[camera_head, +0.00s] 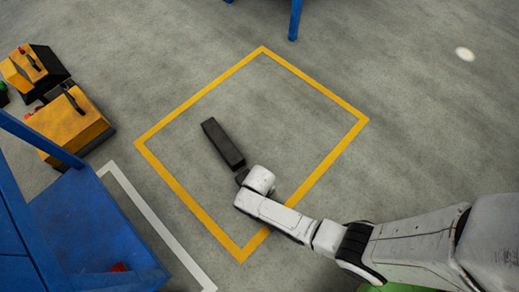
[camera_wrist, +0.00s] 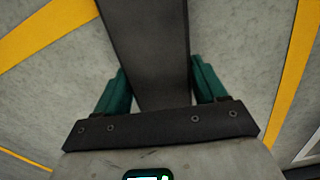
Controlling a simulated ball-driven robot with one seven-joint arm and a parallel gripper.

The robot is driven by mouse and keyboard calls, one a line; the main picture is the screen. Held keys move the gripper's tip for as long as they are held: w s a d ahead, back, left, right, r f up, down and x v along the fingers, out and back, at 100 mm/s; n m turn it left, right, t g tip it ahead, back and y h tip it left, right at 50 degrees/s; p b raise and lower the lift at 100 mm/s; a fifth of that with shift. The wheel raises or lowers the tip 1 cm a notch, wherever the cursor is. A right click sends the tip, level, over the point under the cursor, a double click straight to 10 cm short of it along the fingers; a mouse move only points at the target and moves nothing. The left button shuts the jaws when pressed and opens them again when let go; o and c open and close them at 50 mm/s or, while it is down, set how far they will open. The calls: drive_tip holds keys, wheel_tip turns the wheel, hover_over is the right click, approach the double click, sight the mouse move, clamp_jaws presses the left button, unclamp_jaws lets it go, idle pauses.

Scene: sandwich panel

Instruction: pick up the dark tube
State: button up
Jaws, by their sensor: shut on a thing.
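The dark tube (camera_head: 223,143) is a long, dark, square-sided bar. In the head view it extends from the end of my arm toward the upper left, over the yellow-outlined floor square. In the wrist view the tube (camera_wrist: 146,45) runs from the top edge down between the two green fingers of my gripper (camera_wrist: 160,88). The fingers are shut on its near end, one on each side. The head view shows little of the gripper. I cannot tell whether the tube touches the floor.
A yellow square outline (camera_head: 175,188) marks the grey floor, clear inside apart from the tube and my arm. Yellow-and-black machines (camera_head: 72,122) stand at the left. A blue frame with a panel (camera_head: 90,225) is at lower left, and a blue leg (camera_head: 295,20) at the top.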

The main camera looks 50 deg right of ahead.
clamp_jaws()
